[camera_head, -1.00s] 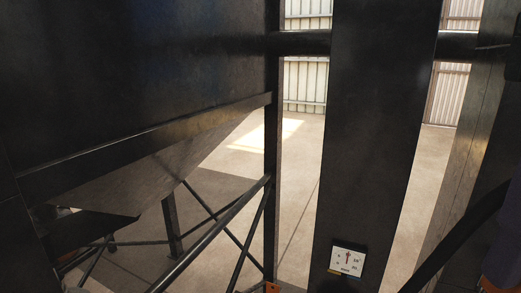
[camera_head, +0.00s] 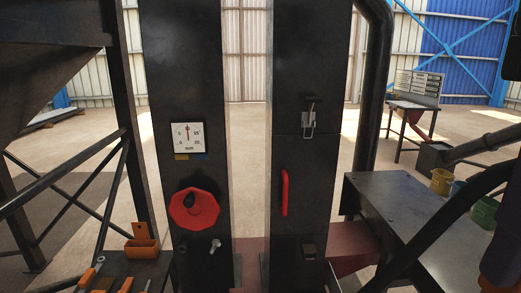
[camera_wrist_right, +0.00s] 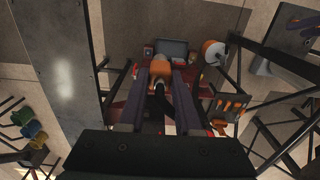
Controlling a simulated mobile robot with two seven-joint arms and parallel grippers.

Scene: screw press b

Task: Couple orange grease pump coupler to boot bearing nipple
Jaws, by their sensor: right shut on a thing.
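In the right wrist view my right gripper (camera_wrist_right: 164,80) is shut on the orange coupler (camera_wrist_right: 160,67), which sits between the dark fingertips. A black hose (camera_wrist_right: 165,100) runs back from it between the fingers. The coupler's far end is small and dim. I cannot make out the boot bearing nipple in either view. In the head view, a small pale fitting (camera_head: 215,246) sticks out of the left dark column, below a red octagonal part (camera_head: 194,208); I cannot tell what the fitting is. My left gripper is not in view.
A white dial gauge (camera_head: 188,138) is on the left column. The right column has a red handle (camera_head: 285,192) and a latch (camera_head: 309,122). A dark table (camera_head: 400,205) with coloured buckets (camera_head: 441,181) stands right. Orange-handled tools (camera_head: 100,284) lie lower left. Bare floor shows between the columns.

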